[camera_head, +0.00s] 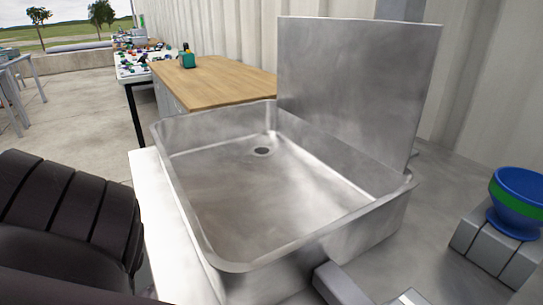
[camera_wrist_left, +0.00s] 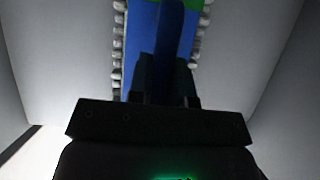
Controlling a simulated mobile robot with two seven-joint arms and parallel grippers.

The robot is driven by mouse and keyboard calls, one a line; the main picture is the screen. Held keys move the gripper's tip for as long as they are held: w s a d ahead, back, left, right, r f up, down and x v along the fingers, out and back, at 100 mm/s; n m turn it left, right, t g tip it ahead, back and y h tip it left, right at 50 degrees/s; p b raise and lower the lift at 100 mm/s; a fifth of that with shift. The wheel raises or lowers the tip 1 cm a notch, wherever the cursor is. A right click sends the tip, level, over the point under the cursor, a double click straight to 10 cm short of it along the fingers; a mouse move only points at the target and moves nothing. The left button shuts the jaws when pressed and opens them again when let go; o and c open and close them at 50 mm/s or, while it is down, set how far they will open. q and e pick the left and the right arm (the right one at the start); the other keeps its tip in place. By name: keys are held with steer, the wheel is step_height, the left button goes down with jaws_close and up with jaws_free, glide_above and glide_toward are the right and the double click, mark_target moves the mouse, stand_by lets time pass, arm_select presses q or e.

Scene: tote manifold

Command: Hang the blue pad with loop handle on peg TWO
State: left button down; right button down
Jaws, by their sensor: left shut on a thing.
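In the left wrist view my left gripper (camera_wrist_left: 167,72) is shut on a blue thing with a green end (camera_wrist_left: 140,35), which looks like the blue pad. Its raised dark-blue part, apparently the handle, runs between the fingers. Pale tufts line both its sides. Smooth grey surfaces lie to either side of it. Neither the left gripper nor the held pad shows in the head view. Peg TWO is not seen in either view. My right gripper is not in view.
A large metal basin (camera_head: 190,205) with a drain fills the middle, empty where visible. A tall metal panel (camera_head: 355,80) rises behind it. A blue bowl-shaped thing with a green band (camera_head: 518,205) stands on grey blocks at right. A wooden counter (camera_head: 215,82) is beyond.

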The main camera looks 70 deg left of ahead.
arm_select(q)
steer(key=c, duration=1.1)
jaws_free()
steer(key=shift+o, duration=0.2)
steer(key=shift+f, duration=0.1)
